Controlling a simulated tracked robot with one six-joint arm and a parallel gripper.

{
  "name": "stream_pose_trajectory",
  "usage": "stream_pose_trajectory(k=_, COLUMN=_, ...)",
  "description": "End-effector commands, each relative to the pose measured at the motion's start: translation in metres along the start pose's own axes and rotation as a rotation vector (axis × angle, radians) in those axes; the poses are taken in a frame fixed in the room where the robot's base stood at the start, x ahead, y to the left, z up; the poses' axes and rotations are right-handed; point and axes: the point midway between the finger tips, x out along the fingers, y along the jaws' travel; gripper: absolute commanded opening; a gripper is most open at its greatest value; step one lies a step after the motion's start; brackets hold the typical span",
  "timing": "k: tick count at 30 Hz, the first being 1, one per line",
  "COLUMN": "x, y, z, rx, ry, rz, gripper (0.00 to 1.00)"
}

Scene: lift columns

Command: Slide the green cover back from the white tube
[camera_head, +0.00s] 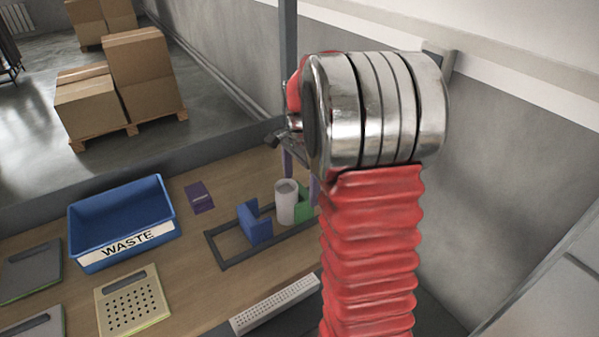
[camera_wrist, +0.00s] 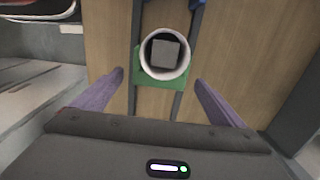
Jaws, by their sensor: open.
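The white tube (camera_head: 286,201) stands upright in a dark frame on the table, between a blue block and the green cover (camera_head: 304,203). In the wrist view I look down into the tube (camera_wrist: 145,58), which has a grey square piece inside. The green cover (camera_wrist: 151,81) lies against the tube's near side there. My gripper (camera_wrist: 158,80) is open, its purple fingers apart on either side of the cover, with nothing held. In the head view my gripper (camera_head: 300,180) is mostly hidden behind my red arm, so its height above the cover is hard to judge.
The dark frame (camera_head: 232,264) holds the blue block (camera_head: 254,225) left of the tube. A blue WASTE bin (camera_head: 122,258), a purple box (camera_head: 199,197), a perforated tray (camera_head: 133,303) and a white strip (camera_head: 275,304) are on the table.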

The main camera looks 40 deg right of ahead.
Motion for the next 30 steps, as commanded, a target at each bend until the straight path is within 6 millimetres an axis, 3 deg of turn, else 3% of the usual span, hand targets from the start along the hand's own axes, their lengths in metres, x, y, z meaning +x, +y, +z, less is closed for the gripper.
stream_pose_trajectory(k=9, x=0.045, y=0.001, z=0.000, rx=0.000, ry=-0.001, rz=0.002, gripper=0.92)
stream_pose_trajectory(k=15, x=0.063, y=0.001, z=0.000, rx=0.001, ry=-0.001, rz=0.002, gripper=0.92)
stream_pose_trajectory(k=26, x=0.066, y=0.000, z=-0.001, rx=0.001, ry=0.000, rz=0.000, gripper=0.92)
stream_pose_trajectory(k=30, x=0.066, y=0.000, z=-0.001, rx=0.001, ry=0.000, rz=0.000, gripper=0.82)
